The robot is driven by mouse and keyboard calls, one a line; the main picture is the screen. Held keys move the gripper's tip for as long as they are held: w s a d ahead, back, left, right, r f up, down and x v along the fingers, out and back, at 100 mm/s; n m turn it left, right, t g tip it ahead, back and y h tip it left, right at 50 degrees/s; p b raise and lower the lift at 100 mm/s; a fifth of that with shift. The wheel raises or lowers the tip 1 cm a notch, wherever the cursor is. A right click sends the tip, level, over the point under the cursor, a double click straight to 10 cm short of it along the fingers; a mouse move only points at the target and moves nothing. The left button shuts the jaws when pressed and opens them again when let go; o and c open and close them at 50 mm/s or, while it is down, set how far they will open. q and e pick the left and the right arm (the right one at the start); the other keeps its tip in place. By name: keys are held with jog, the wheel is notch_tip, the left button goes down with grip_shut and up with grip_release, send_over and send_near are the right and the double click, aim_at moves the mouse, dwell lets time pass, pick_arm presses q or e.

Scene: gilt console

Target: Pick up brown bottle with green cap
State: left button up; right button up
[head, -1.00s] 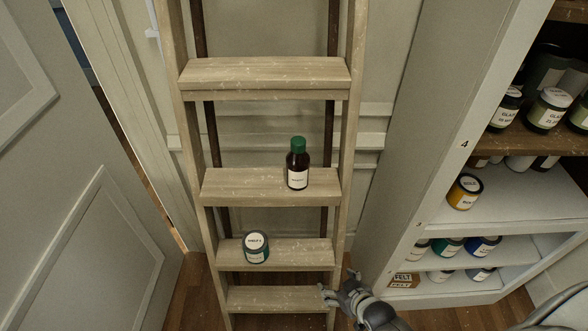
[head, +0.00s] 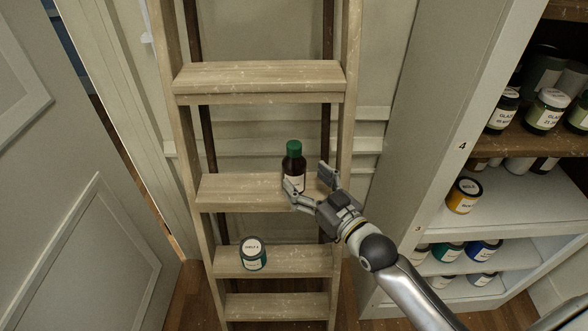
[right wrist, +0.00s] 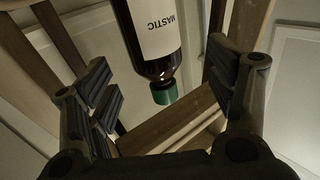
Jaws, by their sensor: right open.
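The brown bottle with a green cap (head: 293,163) stands upright on a ladder step (head: 240,190). Its white label reads MASTIC in the right wrist view (right wrist: 158,35), where it appears upside down. My right gripper (head: 309,181) is open at the bottle's front right, one finger overlapping the bottle's lower part in the head view. In the right wrist view the bottle shows between the two spread fingers (right wrist: 165,92), with visible gaps on both sides. My left gripper is not in view.
A small labelled teal tin (head: 253,256) stands on the step below. The ladder's side rails flank the steps. A shelf unit (head: 510,211) with several paint tins and jars stands at the right. A grey panelled door (head: 70,200) is at the left.

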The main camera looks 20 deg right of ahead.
aim_at(302, 171)
jog(key=shift+w+a, duration=0.2)
jog(key=shift+w, duration=0.45)
jog(key=shift+w+r, duration=0.15)
jog(key=shift+w, duration=0.1)
jog(key=p+x, duration=0.1)
jog(key=x, duration=0.3)
jog(key=shift+w+d+r+p, duration=0.1)
jog(key=shift+w+d+p, duration=0.05)
jog(key=shift+p, duration=0.2)
jog(key=shift+w, duration=0.25)
jog(key=shift+s, duration=0.1)
jog(key=shift+c, duration=0.3)
jog(key=c, duration=1.2)
jog(key=shift+c, duration=0.6)
